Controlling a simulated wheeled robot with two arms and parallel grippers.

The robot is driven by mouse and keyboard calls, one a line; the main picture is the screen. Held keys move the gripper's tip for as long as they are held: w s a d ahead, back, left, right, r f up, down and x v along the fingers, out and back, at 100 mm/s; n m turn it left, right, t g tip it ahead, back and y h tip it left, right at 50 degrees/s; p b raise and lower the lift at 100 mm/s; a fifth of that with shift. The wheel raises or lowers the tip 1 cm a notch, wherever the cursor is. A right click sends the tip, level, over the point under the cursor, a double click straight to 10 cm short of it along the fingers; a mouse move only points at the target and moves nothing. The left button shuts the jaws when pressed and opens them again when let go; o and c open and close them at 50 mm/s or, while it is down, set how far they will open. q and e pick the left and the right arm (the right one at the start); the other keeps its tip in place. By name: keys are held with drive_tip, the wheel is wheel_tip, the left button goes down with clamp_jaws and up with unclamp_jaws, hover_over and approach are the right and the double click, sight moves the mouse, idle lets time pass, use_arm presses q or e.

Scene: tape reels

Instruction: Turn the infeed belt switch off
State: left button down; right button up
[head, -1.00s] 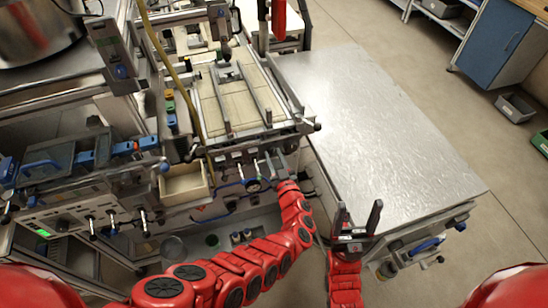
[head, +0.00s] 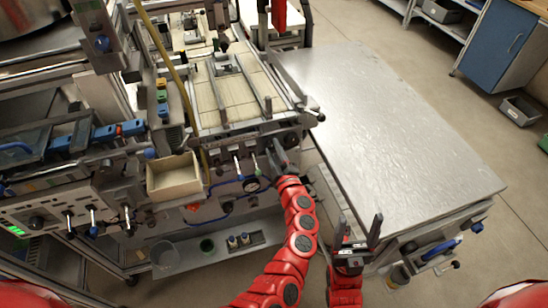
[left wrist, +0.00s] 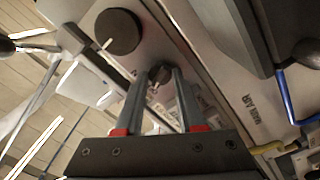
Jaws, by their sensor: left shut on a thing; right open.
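My left gripper (head: 278,158) is at the front panel of the belt machine (head: 240,140), at the right end of a row of levers. In the left wrist view, its two fingers (left wrist: 158,80) are closed around a small dark rotary switch (left wrist: 160,74) with a pale pointer mark. I cannot read a label naming it as the infeed belt switch, and the fingers partly hide it. A larger dark round knob (left wrist: 118,31) with a pale mark sits beside it on the same panel. My right gripper (head: 361,232) is open and empty, pointing up in front of the steel table.
The steel table (head: 390,120) is bare, right of the machine. A cream bin (head: 174,180) and a round gauge (head: 252,184) are left of my left gripper. A panel with levers (head: 80,215) stands at the left. "MAIN AIR" lettering (left wrist: 250,105) shows in the left wrist view.

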use_arm(q)
drive_tip(key=shift+f+n+b, duration=0.25)
drive_tip(key=shift+n+b, duration=0.65)
drive_tip(key=shift+b, duration=0.1)
drive_tip(key=shift+r+n+b, duration=0.2)
drive_tip(key=shift+n+b, duration=0.25)
drive_tip(key=shift+n, duration=0.05)
drive_tip(key=c, duration=0.5)
unclamp_jaws()
